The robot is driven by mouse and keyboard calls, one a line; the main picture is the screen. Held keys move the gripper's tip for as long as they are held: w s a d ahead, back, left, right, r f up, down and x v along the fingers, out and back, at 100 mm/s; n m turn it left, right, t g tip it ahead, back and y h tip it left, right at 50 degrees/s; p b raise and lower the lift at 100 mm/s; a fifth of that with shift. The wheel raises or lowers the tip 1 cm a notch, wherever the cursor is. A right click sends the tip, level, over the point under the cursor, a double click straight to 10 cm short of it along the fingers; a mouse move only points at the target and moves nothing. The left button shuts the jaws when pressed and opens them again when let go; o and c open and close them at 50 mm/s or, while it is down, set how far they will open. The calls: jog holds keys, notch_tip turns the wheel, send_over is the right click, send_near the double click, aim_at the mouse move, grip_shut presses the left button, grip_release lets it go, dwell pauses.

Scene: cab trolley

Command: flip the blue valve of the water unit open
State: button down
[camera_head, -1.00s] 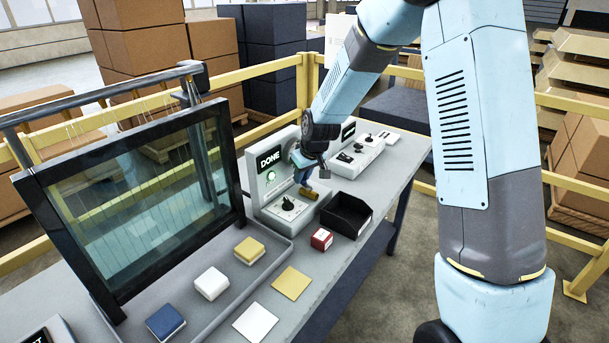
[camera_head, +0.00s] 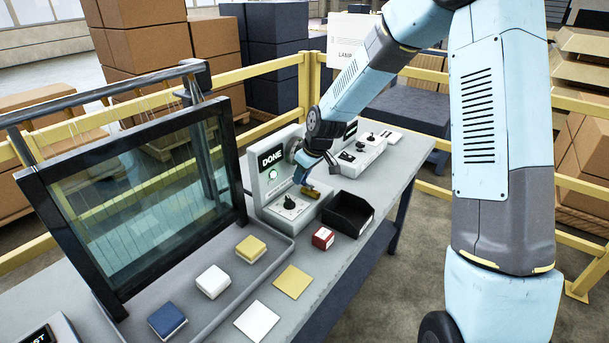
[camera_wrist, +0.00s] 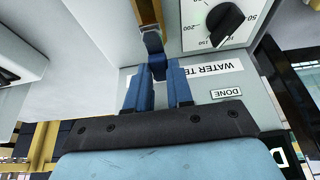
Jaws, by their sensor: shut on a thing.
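The water unit (camera_head: 278,182) is the pale grey box with a black DONE sign and a green light, on the bench. Its "WATER TE..." label shows upside down in the wrist view (camera_wrist: 212,72). A brass valve body (camera_head: 311,190) sticks out from its right side; it also shows at the top of the wrist view (camera_wrist: 149,12). My gripper (camera_head: 304,178) is at this valve. In the wrist view its blue fingers (camera_wrist: 158,75) are closed on the valve's blue lever (camera_wrist: 157,62), which lies mostly hidden between them. The lever's exact angle cannot be told.
A black dial (camera_wrist: 226,20) sits beside the valve. A black open bin (camera_head: 346,215) and a red box (camera_head: 323,238) stand in front. Another control unit (camera_head: 366,150) is behind. A glass-panelled frame (camera_head: 150,200) stands at left.

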jog(key=shift+s, duration=0.1)
jog(key=c, duration=1)
grip_release()
jog(key=shift+d+r, duration=0.15)
jog(key=shift+r, duration=0.4)
jog(key=v, duration=1.2)
jog(key=shift+d+r, duration=0.15)
jog(key=shift+r, duration=0.05)
jog(key=shift+s, duration=0.1)
